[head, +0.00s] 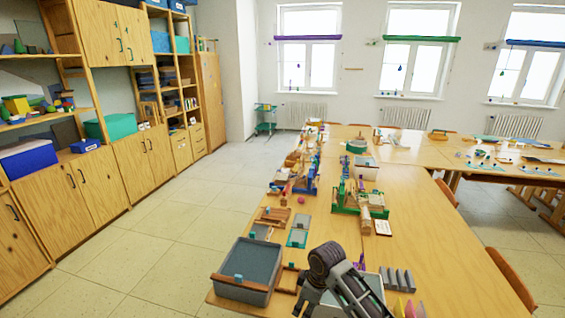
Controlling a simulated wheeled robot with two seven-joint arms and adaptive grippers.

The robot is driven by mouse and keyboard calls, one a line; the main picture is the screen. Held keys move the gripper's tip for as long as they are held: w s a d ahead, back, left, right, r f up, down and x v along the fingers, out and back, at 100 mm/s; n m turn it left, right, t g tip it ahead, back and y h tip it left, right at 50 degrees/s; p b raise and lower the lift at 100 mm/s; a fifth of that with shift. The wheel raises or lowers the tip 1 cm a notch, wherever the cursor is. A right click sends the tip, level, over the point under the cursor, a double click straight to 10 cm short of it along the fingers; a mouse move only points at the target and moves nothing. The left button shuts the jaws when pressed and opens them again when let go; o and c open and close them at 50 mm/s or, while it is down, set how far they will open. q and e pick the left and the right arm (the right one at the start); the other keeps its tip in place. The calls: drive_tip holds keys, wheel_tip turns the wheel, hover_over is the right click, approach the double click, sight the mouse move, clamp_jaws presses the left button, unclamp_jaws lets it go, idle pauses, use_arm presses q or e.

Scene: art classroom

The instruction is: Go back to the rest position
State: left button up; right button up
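A dark grey jointed mechanism (345,284) with a rounded ribbed end and pale metal edges rises at the bottom edge, right of centre. It looks like part of my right arm and gripper. My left gripper is not in view.
A grey tray (250,265) with a wooden front edge stands at the table's near left corner. Grey ridged blocks (398,279) lie to the right. A green-framed loom (348,199) and a blue one (306,178) stand farther back. Open floor (170,235) lies left, before wooden cabinets (88,188).

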drive_tip(key=s+d+m+t+h, duration=0.1)
drive_tip(key=s+d+m, duration=0.4)
drive_tip(key=s+d, duration=0.45)
drive_tip(key=s+d+m+t+h, duration=0.15)
drive_tip(key=s+d+m, duration=0.4)
drive_tip(key=s, duration=0.65)
wheel_tip(320, 180, down, 33)
drive_tip(key=s+g, duration=0.1)
drive_tip(key=s, duration=0.1)
drive_tip(key=s+d+f, duration=0.2)
drive_tip(key=s+f, duration=0.8)
drive_tip(key=s, duration=0.1)
drive_tip(key=s+d+f+g, duration=0.1)
drive_tip(key=s+d+f, duration=0.1)
drive_tip(key=s+f, duration=0.8)
drive_tip(key=shift+s, duration=0.9)
drive_tip(key=shift+s+d+n+g, duration=0.1)
drive_tip(key=shift+n+g, duration=0.15)
